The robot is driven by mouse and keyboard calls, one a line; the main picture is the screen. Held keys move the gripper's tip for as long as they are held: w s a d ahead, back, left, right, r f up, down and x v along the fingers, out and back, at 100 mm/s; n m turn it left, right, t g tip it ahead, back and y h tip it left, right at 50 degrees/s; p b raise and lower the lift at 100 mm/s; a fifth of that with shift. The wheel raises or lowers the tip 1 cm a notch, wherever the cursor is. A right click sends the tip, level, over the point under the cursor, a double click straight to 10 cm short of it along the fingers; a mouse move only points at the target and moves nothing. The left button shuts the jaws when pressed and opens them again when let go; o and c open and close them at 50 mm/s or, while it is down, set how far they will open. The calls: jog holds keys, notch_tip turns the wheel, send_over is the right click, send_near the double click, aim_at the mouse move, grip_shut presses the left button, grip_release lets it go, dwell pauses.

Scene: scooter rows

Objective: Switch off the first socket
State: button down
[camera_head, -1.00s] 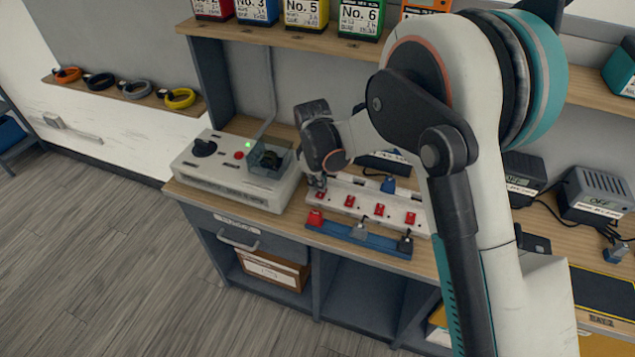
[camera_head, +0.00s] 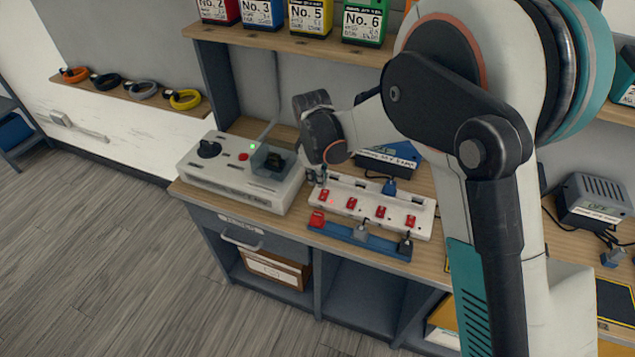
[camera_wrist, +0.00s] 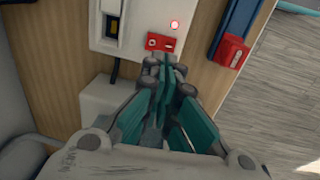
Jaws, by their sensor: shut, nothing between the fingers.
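A white power strip (camera_head: 366,209) lies on the workbench with a row of red switches. The leftmost switch (camera_head: 323,195) is at the strip's left end, and a small red light glows beside it. In the wrist view this red switch (camera_wrist: 160,42) is just beyond my fingertips, with the lit red indicator (camera_wrist: 174,24) near it. My gripper (camera_head: 316,178) is shut and empty, at the strip's left end. The closed fingertips (camera_wrist: 164,64) show just short of the switch; I cannot tell whether they touch it.
A grey-white device (camera_head: 235,185) with a knob and green light stands to the left. Chargers (camera_head: 592,195) stand to the right. A shelf with labelled boxes (camera_head: 310,18) is above.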

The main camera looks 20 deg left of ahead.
aim_at(321, 192)
notch_tip(321, 192, up, 9)
jog(key=s+p, duration=0.1)
jog(key=p, duration=0.1)
jog(key=shift+r, duration=0.15)
jog(key=shift+w+d+r+p, duration=0.15)
jog(key=shift+w+p, duration=0.4)
jog(key=shift+p, duration=0.55)
jog(key=f+b, duration=0.1)
jog(key=f, duration=0.3)
jog(key=w+f+b, duration=0.1)
jog(key=f, duration=0.4)
jog(key=f+b, duration=0.2)
jog(key=f, duration=0.3)
jog(key=shift+w, duration=0.35)
